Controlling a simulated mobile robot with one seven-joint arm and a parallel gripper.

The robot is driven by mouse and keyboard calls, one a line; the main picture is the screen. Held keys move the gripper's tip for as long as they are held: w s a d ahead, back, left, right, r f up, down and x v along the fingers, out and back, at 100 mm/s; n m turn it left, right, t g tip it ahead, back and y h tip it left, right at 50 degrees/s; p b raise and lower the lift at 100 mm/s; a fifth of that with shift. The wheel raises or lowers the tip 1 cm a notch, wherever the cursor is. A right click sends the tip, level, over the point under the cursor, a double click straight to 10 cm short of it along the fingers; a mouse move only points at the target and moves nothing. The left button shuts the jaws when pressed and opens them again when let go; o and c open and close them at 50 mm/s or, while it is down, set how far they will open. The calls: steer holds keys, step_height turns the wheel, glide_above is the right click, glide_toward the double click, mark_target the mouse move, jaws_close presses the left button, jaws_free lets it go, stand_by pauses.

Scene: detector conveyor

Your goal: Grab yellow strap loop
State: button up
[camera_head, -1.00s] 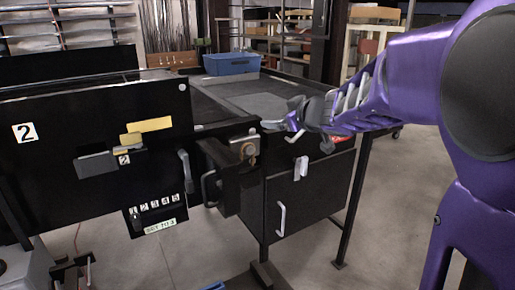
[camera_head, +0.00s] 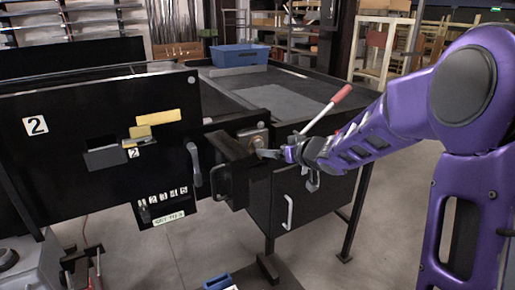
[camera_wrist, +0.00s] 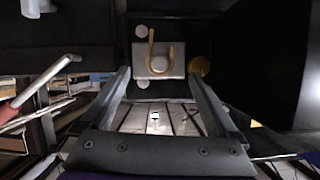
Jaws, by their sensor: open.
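The yellow strap loop (camera_wrist: 151,52) shows in the wrist view as a U-shaped band on a pale square plate (camera_wrist: 158,69). It lies ahead of my gripper (camera_wrist: 160,78), roughly between the lines of its two fingers. The fingers are apart with nothing held between them. In the head view my gripper (camera_head: 268,153) is beside the metal plate (camera_head: 253,138) on the front of the black conveyor unit. The loop is too small to make out clearly there. I cannot tell the exact gap between fingertips and loop.
A red-handled lever (camera_head: 328,107) rises beside my gripper; its red grip also shows at left in the wrist view (camera_wrist: 9,112). A black panel (camera_head: 98,150) marked 2 stands at left. A black cabinet (camera_head: 310,200) is below. A blue bin (camera_head: 238,56) sits behind on the conveyor.

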mark_target(259, 146)
steer(key=b+x, duration=0.1)
steer(key=x, duration=0.8)
steer(key=shift+w+a, duration=0.25)
steer(key=c, duration=1.3)
steer(key=shift+c, duration=0.3)
steer(key=shift+r, duration=0.15)
